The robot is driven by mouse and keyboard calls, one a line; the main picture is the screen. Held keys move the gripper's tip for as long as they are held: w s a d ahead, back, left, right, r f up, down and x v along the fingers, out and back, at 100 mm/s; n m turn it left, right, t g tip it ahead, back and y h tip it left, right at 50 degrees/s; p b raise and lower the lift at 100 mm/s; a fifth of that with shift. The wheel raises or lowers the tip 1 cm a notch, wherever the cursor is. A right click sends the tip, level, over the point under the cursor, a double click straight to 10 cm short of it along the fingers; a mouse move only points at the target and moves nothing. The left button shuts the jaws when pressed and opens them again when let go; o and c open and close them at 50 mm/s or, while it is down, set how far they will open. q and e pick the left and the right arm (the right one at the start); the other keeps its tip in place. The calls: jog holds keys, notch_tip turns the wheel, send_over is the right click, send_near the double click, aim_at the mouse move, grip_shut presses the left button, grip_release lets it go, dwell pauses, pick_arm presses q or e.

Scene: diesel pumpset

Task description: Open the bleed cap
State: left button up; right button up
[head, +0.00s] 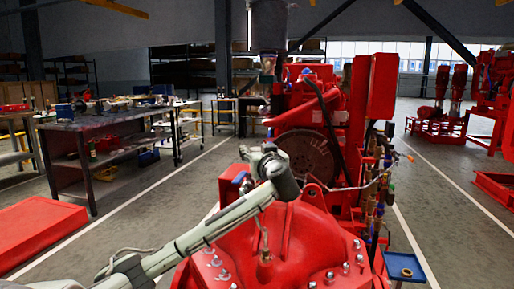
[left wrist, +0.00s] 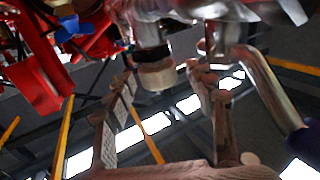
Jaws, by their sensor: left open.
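My left arm reaches over the red pump casing (head: 290,235) in the head view, and my left gripper (head: 258,154) is at its end, small and partly hidden by the wrist. In the left wrist view, the two fingers of my left gripper (left wrist: 163,82) stand apart. A round metal fitting with a pale and brown ring (left wrist: 158,73), which looks like the bleed cap, hangs between and just beyond the fingertips. I cannot tell whether a finger touches it. The cap cannot be made out in the head view. My right gripper is not in view.
A bent metal pipe (left wrist: 262,82) runs close to the right finger in the left wrist view. The red engine with its flywheel (head: 305,153) stands behind the casing. Valves and gauges (head: 378,170) crowd its right side.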

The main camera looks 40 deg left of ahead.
pick_arm(q)
jog(key=shift+w+a, duration=0.3)
jog(key=shift+a, duration=0.15)
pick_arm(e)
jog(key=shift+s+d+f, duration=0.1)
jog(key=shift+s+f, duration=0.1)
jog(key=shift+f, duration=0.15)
pick_arm(q)
jog(key=shift+c, duration=0.4)
jog(key=c, duration=1.1)
jog(key=shift+c, duration=0.2)
